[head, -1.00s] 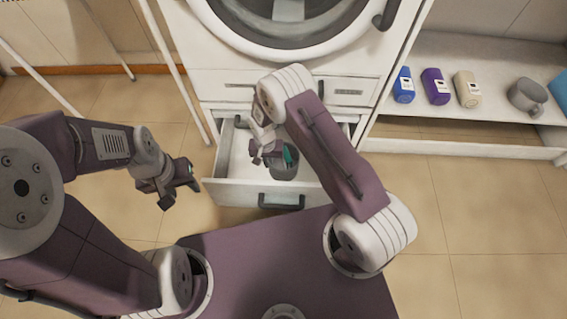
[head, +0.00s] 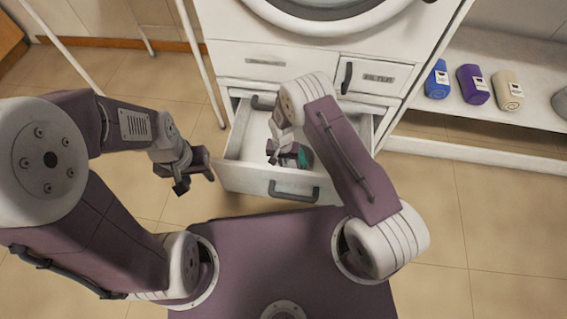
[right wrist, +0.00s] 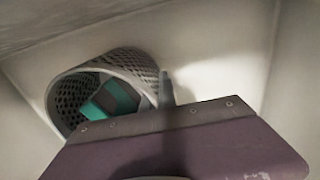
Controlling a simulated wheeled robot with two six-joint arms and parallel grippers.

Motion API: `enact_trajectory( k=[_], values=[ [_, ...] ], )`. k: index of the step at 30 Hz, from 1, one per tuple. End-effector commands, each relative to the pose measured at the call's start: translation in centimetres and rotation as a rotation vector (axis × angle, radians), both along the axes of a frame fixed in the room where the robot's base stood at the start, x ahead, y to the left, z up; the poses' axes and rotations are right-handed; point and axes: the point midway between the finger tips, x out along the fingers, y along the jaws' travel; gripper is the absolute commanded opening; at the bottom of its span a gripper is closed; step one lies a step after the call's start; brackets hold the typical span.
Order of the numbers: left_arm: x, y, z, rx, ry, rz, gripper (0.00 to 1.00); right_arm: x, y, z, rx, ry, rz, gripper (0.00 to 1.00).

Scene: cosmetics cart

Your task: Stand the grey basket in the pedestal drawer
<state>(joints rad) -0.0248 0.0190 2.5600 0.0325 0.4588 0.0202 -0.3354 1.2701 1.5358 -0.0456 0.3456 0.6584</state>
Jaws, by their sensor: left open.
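The grey basket (right wrist: 138,66) shows in the right wrist view as a perforated round tub, tilted in that picture, close to a pale wall. Teal and dark parts show inside its mouth. In the head view it is largely hidden by my right gripper (head: 292,156). That gripper reaches down into the open pedestal drawer (head: 240,180), which is white with a dark handle. A teal patch shows at its fingers; whether they grip the basket is unclear. My left gripper (head: 186,172) is open and empty, left of the drawer, above the floor.
The white machine (head: 240,28) stands above the drawer. Thin white poles (head: 202,65) stand at left. Tiled floor right of the drawer is clear.

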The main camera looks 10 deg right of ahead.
Motion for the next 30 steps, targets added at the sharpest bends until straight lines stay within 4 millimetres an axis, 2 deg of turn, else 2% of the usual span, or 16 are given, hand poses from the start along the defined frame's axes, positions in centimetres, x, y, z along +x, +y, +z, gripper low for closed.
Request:
enact_trajectory(
  k=[1, 2, 4, 14, 17, 24, 30],
  values=[
    [0.0, 0.0, -0.2, 0.0, 0.0, 0.0, 0.46, 0.0, 0.0, -0.3, 0.0, 0.0, 0.0, 0.0],
    [0.0, 0.0, -0.2, 0.0, 0.0, 0.0, 0.46, 0.0, 0.0, -0.3, 0.0, 0.0, 0.0, 0.04],
    [0.0, 0.0, -0.1, 0.0, 0.0, 0.0, 0.46, 0.0, 0.0, -0.2, 0.0, 0.0, 0.0, 0.23],
    [0.0, 0.0, 0.1, 0.0, 0.0, 0.0, 0.46, 0.0, 0.0, 0.1, 0.0, 0.0, 0.0, 0.23],
    [0.0, 0.0, 1.5, 0.0, 0.0, 0.0, 0.46, 0.0, 0.0, 2.0, 0.0, 0.0, 0.0, 0.23],
    [0.0, 0.0, 5.7, 0.0, 0.0, 0.0, 0.46, 0.1, 0.1, 8.5, 0.001, -0.001, 0.0, 0.23],
    [0.0, 0.0, 7.4, 0.0, 0.0, 0.0, 0.46, 0.0, 0.2, 11.7, 0.0, 0.0, 0.0, 0.23]
  ],
)
